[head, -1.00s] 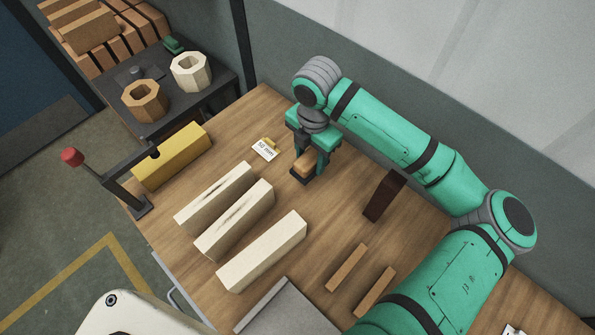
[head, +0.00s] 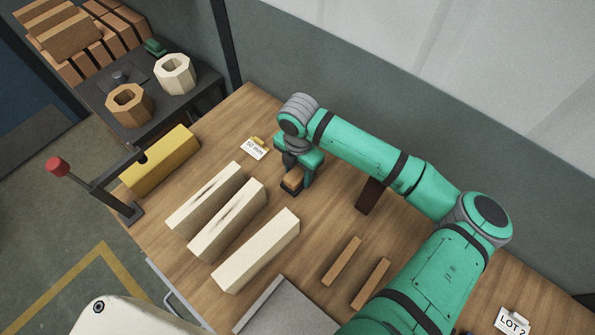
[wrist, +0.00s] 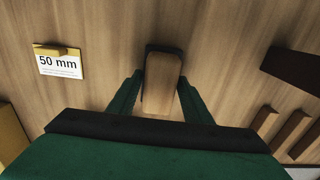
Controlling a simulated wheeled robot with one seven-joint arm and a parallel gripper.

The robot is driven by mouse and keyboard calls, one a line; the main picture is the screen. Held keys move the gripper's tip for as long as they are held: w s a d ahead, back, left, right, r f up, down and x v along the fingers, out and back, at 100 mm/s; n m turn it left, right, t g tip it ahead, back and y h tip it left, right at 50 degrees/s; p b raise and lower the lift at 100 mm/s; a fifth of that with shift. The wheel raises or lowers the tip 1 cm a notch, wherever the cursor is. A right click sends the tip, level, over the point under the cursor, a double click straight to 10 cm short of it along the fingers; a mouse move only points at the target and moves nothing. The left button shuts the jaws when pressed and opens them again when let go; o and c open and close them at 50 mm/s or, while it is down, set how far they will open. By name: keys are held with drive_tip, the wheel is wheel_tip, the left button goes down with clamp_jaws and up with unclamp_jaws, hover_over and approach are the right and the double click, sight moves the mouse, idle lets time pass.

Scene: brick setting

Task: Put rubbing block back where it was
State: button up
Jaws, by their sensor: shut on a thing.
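The rubbing block (head: 293,180) is a small block with a tan wooden top and a dark base. My gripper (head: 297,182) is shut on it, over the wooden bench near its back edge, to the right of the 50 mm card. In the wrist view the block (wrist: 160,85) sits between the two green fingers (wrist: 160,97), with its dark end showing beyond the wood. I cannot tell whether its underside touches the bench.
The 50 mm card (head: 254,149) has a yellow clip. Three pale bars (head: 256,250) lie left of centre, and a yellow block (head: 160,160) lies beyond them. A dark brown block (head: 369,195) and two thin brown strips (head: 342,261) lie right. Bench between card and gripper is clear.

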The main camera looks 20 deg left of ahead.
sight(298, 171)
drive_tip(key=shift+f, duration=0.1)
drive_tip(key=o, duration=1.1)
drive_tip(key=shift+w, duration=0.2)
drive_tip(key=shift+s+d, duration=0.1)
wheel_tip(298, 171, up, 12)
